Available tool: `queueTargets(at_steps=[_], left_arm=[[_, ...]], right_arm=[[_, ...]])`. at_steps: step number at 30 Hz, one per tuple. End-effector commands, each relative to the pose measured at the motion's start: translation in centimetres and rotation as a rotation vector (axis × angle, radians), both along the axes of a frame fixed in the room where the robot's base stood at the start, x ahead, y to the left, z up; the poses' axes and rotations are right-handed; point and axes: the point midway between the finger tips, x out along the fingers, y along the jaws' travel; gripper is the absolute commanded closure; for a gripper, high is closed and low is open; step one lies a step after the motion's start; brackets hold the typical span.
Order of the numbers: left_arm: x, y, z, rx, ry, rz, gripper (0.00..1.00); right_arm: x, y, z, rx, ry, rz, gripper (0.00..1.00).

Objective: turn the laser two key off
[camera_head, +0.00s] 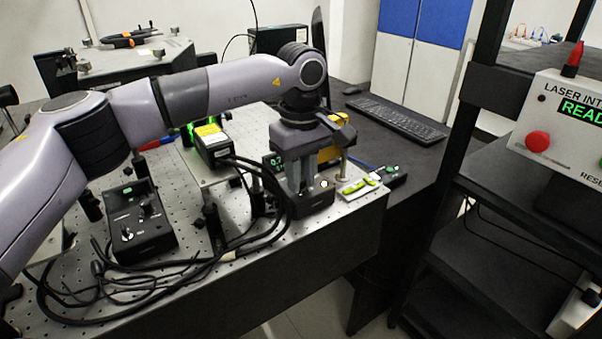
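My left arm comes in from the left, and its gripper (312,184) points down over a small dark box (312,205) near the front right edge of the optical table. The fingertips are at or just above the top of this box. I cannot tell whether they touch it or how far apart they are. No key can be made out clearly; the gripper may hide it. Another black control box (142,222) with small knobs or switches stands to the left on the table. My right gripper is not in view.
Black cables (200,262) loop across the perforated optical table (350,222). A black laser unit with a yellow label (213,145) stands behind the gripper's left. At right is a rack with a laser interlock panel (570,125) reading "READ…", with a red button (537,141). A keyboard (395,117) lies behind.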

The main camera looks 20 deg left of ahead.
Motion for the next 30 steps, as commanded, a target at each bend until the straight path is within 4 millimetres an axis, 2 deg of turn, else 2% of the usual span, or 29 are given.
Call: queueTargets(at_steps=[14,20,30], left_arm=[[-0.02,0.02,0.06,0.0,0.002,0.064,1.0],[-0.01,0.0,0.08,-0.001,0.003,0.193,1.0],[0.0,0.01,0.07,0.0,0.002,0.509,1.0]], right_arm=[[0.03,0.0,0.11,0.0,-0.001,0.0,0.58],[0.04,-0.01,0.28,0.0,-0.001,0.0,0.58],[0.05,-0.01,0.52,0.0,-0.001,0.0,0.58]])
